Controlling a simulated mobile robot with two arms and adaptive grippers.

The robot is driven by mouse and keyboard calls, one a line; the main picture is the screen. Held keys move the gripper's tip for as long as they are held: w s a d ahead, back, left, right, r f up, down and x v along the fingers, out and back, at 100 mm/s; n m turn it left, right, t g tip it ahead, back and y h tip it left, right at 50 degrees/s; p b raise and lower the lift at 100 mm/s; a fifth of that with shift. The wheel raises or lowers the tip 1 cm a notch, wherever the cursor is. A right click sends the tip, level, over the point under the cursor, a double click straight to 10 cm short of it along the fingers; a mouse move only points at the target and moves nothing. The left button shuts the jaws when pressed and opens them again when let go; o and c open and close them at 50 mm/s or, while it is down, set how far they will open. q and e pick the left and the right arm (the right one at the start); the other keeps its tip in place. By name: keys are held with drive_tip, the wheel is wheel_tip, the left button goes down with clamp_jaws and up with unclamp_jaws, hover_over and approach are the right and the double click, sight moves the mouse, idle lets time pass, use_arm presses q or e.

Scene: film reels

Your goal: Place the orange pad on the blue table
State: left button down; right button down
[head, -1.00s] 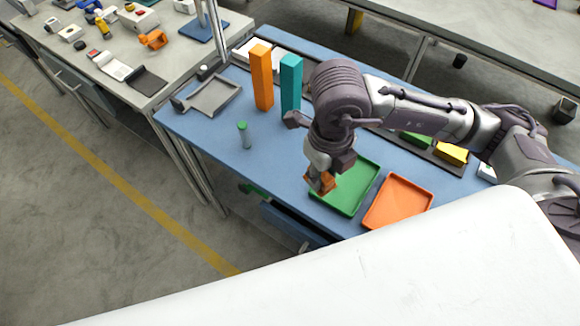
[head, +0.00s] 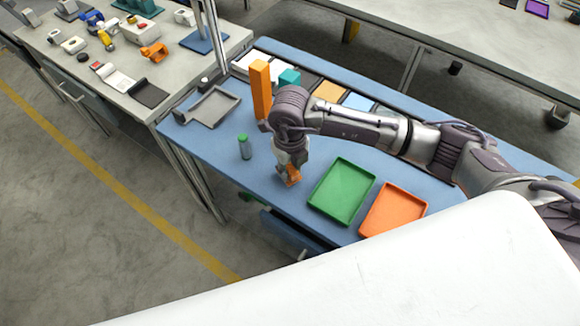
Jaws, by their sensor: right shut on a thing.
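My right gripper (head: 291,172) is shut on a small orange piece, which looks like the orange pad (head: 292,179). The gripper points down over the blue table (head: 238,188), left of the green tray. The pad is low over the bare tabletop; I cannot tell whether it touches. The fingers hide part of it. My left gripper is not in view.
A green tray (head: 342,190) and an orange tray (head: 393,210) lie right of the gripper. A green-capped bottle (head: 245,147) stands to its left. A tall orange block (head: 261,88), a teal block (head: 289,77) and a grey tray (head: 213,106) are behind.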

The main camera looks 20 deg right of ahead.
drive_tip(key=shift+f, duration=0.45)
drive_tip(key=shift+f, duration=0.15)
drive_tip(key=c, duration=0.9)
unclamp_jaws()
